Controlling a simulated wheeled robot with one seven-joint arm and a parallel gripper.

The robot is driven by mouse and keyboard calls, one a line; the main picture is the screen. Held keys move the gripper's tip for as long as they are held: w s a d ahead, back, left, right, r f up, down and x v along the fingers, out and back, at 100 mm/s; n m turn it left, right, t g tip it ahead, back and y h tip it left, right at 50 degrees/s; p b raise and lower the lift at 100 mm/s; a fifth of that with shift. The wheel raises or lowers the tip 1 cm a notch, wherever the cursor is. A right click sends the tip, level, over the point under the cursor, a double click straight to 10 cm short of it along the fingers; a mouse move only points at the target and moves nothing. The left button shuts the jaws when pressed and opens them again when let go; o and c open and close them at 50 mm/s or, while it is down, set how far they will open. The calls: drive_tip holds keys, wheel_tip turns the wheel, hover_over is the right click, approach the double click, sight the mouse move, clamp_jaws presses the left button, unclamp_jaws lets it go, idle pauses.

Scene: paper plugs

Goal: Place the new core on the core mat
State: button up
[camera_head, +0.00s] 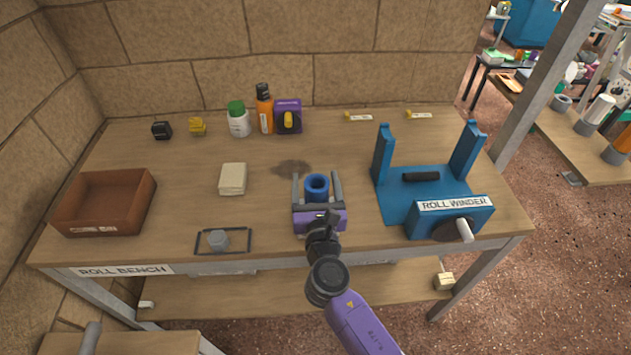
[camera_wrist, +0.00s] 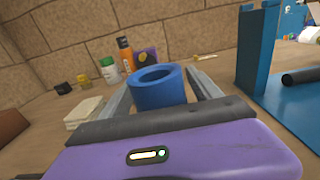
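A short blue hollow tube (camera_head: 316,187), which looks like the core, stands upright on the bench. My gripper (camera_head: 317,190) is open, with one finger on each side of the tube. In the head view a small gap shows on both sides. The tube also shows between the fingers in the wrist view (camera_wrist: 158,88); its lower part is hidden by my gripper's body. I cannot tell for certain whether this is the core mat.
A blue roll winder (camera_head: 455,216) with upright posts stands right of my gripper. A brown tray (camera_head: 105,203) and a beige block (camera_head: 232,178) are to the left. Bottles (camera_head: 239,122) and small items line the back. A dark stain (camera_head: 292,168) lies behind the tube.

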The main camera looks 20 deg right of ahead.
drive_tip(key=shift+r, duration=0.1)
drive_tip(key=shift+s, duration=0.15)
drive_tip(key=v, duration=1.1)
drive_tip(key=shift+s+a+r+b, duration=0.15)
drive_tip(key=shift+s+b, duration=0.15)
drive_tip(key=shift+s+f, duration=0.2)
drive_tip(key=shift+f, duration=0.1)
drive_tip(key=s+d+f+m+g+y, duration=0.1)
drive_tip(key=s+f+m+g+y, duration=0.2)
drive_tip(key=s+m, duration=0.55)
drive_tip(key=s+d+f+m+y, duration=0.15)
drive_tip(key=s+f+m, duration=0.35)
drive_tip(key=s, duration=0.6)
drive_tip(key=s+r+m+y, duration=0.1)
drive_tip(key=s+r+m, duration=1.1)
drive_tip(key=m, duration=0.7)
drive_tip(key=shift+s+d+r+t, duration=0.3)
drive_tip(key=shift+s+d+t, duration=0.15)
drive_tip(key=shift+s, duration=0.2)
